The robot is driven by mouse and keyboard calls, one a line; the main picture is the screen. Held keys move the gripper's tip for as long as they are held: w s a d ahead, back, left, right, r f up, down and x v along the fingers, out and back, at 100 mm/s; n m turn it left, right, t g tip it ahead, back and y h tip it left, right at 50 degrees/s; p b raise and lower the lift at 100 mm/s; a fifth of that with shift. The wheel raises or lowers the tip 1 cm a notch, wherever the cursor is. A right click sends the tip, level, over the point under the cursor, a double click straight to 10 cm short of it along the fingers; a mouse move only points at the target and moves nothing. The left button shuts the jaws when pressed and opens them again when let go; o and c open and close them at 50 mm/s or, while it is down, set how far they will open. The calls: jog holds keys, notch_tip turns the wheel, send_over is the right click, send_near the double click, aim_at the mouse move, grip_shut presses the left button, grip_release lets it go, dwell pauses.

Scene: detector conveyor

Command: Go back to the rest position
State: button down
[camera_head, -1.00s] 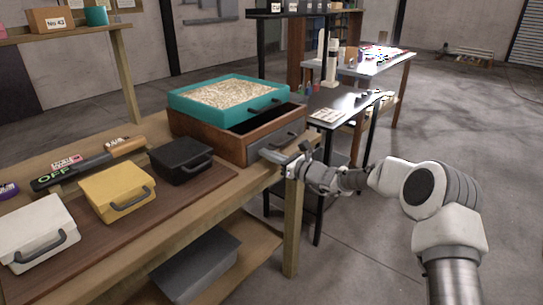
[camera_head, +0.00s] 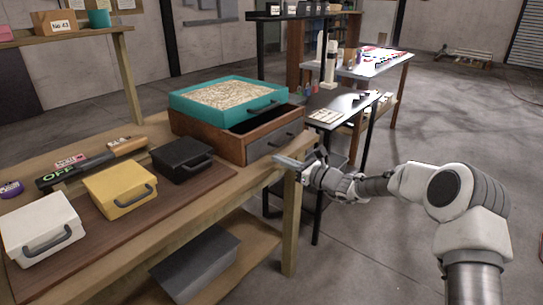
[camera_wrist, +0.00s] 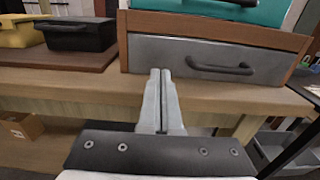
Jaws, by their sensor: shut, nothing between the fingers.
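My gripper (camera_head: 285,161) is shut and empty at the bench's front edge, beside the wooden drawer box. In the wrist view my gripper (camera_wrist: 160,78) points at the grey drawer front (camera_wrist: 207,60) with its dark handle, apart from it as far as I can tell. A teal tray (camera_head: 228,95) of pale grains rests on top. My arm reaches in from the right of the head view.
The wooden bench (camera_head: 213,207) holds a white case (camera_head: 40,232), a yellow case (camera_head: 120,189) and a black case (camera_head: 181,159). A grey box (camera_head: 195,264) sits on the lower shelf. A dark table (camera_head: 345,101) stands behind my arm. Open floor lies to the right.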

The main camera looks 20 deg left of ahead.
jog(key=p+v, duration=0.1)
jog(key=v, duration=0.6)
jog(key=s+d+r+n+g+h, duration=0.3)
jog(key=s+d+r+n, duration=0.1)
jog(key=s+n, duration=0.4)
jog(key=s+d+r+n+g+h, duration=0.25)
jog(key=s+n+h, duration=0.2)
jog(key=s, duration=0.55)
jog(key=s+d+r+n+t+h, duration=0.25)
jog(key=s+d+n+h, duration=0.25)
jog(key=s+d, duration=0.6)
jog(key=s+d+r+n+t+h, duration=0.2)
jog(key=s+d+r+n+h, duration=0.15)
jog(key=s+d, duration=0.75)
notch_tip(320, 180, up, 15)
jog(key=w+d+n+h+p, duration=0.1)
jog(key=d+p, duration=0.1)
jog(key=p, duration=1.3)
jog(key=shift+w+d+f+p, duration=0.15)
jog(key=shift+w+d+p, duration=0.05)
jog(key=shift+d+p, duration=0.1)
